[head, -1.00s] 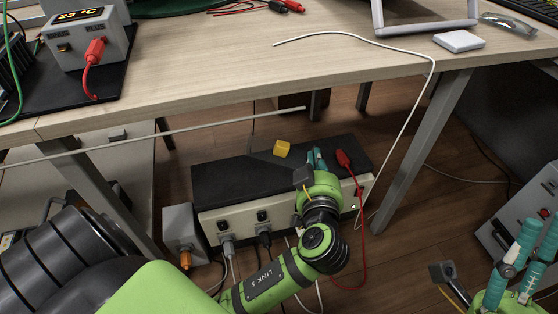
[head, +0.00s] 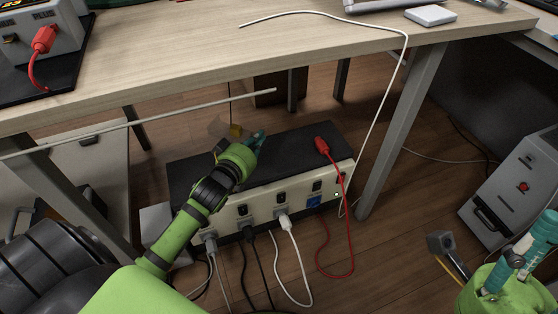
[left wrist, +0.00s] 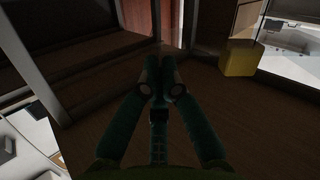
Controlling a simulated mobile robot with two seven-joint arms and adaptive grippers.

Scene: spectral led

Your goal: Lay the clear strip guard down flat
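The clear guard is hard to make out. A faint see-through panel (head: 217,127) shows at the strip's back left, with a yellow block (head: 236,131) at it. It looks raised, but its exact tilt is unclear. The power strip (head: 300,195) is a long pale box with a black top on the floor under the table. My left gripper (head: 259,138) is over the strip's back, just right of the yellow block. In the left wrist view its teal fingertips (left wrist: 161,78) meet, empty, with the yellow block (left wrist: 239,57) apart to their right. My right gripper (head: 542,228) is at the lower right, fingers apart, empty.
The tabletop (head: 190,55) overhangs the strip, with a metal leg (head: 400,135) to the right.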

